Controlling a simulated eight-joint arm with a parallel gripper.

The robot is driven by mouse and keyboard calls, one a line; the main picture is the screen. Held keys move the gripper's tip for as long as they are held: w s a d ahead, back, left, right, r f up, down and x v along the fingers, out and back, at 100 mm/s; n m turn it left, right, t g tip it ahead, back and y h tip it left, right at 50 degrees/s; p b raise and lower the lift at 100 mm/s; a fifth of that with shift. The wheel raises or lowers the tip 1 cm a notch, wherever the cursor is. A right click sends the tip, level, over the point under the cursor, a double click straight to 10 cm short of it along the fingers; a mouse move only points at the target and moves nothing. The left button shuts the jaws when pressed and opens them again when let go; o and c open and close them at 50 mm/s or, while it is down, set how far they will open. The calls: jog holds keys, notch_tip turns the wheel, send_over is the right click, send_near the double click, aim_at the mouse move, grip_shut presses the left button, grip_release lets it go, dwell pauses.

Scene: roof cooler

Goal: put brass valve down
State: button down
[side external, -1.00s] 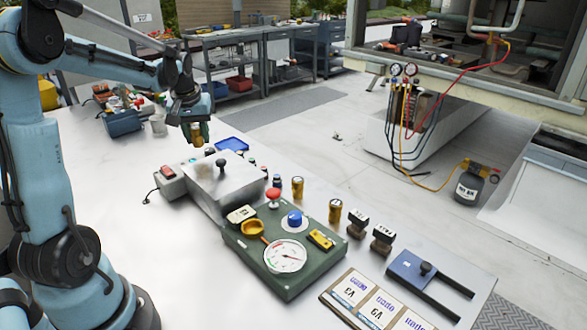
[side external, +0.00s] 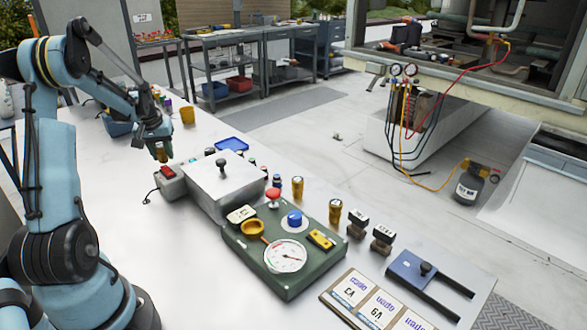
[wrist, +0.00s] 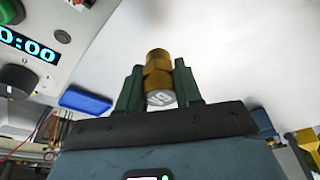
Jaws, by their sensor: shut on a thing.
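A brass valve (wrist: 158,72) with a pale marked end face is between the two green fingers of my gripper (wrist: 158,90) in the wrist view. The fingers are shut on it. In the side external view my gripper (side external: 159,150) points down, with the brass valve (side external: 161,155) at its tip, just behind and left of the grey box with the red switch. I cannot tell how far the valve is above the table. Two similar brass pieces (side external: 297,187) and (side external: 335,211) stand upright on the table right of the grey box.
A grey metal box (side external: 222,180) with a black knob and a green panel (side external: 280,255) with a gauge fill the middle of the table. A blue tray (side external: 232,144) lies behind the box. A yellow cup (side external: 187,115) stands at the back. Bare tabletop (side external: 130,185) shows left of the box.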

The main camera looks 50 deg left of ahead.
aim_at(163, 157)
jog(key=shift+f, duration=1.8)
jog(key=shift+f, duration=0.15)
jog(key=c, duration=0.8)
grip_release()
jog(key=shift+o, duration=0.2)
